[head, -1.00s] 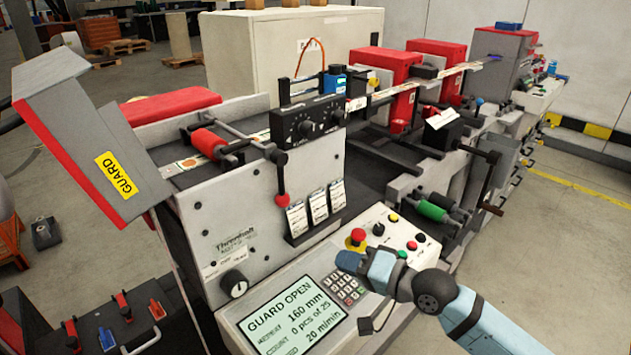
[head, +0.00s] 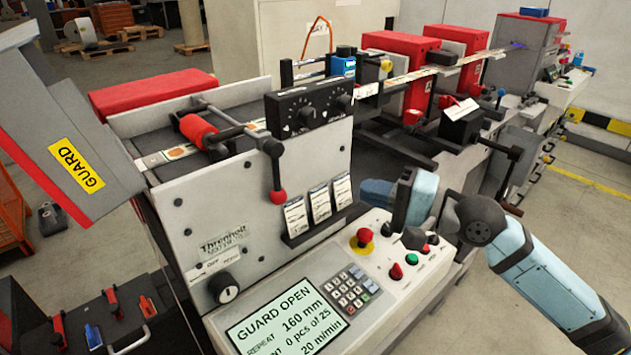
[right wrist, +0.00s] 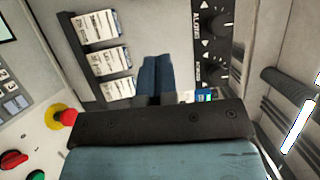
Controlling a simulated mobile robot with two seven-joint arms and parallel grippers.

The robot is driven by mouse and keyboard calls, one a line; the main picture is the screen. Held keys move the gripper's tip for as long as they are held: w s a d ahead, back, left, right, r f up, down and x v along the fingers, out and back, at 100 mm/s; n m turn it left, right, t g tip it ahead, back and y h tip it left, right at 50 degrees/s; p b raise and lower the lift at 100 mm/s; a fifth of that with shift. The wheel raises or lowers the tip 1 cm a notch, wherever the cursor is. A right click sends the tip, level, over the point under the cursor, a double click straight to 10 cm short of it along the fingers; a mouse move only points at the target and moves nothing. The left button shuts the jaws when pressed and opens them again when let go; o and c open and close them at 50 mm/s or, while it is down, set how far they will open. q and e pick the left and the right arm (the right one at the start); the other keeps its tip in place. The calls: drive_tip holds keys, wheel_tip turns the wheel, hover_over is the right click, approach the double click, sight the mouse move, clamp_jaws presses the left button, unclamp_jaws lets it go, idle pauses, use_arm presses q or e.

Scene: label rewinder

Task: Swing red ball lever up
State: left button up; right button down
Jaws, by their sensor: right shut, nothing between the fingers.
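The red ball lever (head: 278,196) hangs from a dark pivot on the front of the grey machine in the head view. Its arm points down, with the red ball at the lower end. My right gripper (head: 372,190) is in front of the machine, to the right of the lever and apart from it, past the label cards. In the right wrist view its blue fingers (right wrist: 155,72) are shut with nothing between them, and point toward the machine face beside the cards. I cannot make out the lever in that view. My left gripper does not show.
Label cards (head: 319,207) hang between lever and gripper. Below are a red emergency button (head: 364,237), a keypad (head: 350,288) and a screen reading GUARD OPEN (head: 285,318). A black dial box (head: 310,112) is above. The raised guard (head: 70,150) is at left.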

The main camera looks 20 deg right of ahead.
use_arm(q)
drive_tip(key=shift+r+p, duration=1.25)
drive_tip(key=shift+p, duration=0.05)
use_arm(e)
drive_tip(key=shift+s+a+x, duration=0.3)
drive_tip(key=shift+a+x, duration=0.05)
drive_tip(key=shift+x, duration=1.75)
drive_tip(key=shift+s+a+x, duration=0.35)
drive_tip(key=shift+x, duration=1.75)
drive_tip(key=shift+s+a+x, duration=0.3)
drive_tip(key=shift+a+x, duration=0.1)
drive_tip(key=shift+x, duration=1.75)
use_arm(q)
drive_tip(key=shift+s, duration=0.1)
use_arm(e)
drive_tip(key=shift+f, duration=0.1)
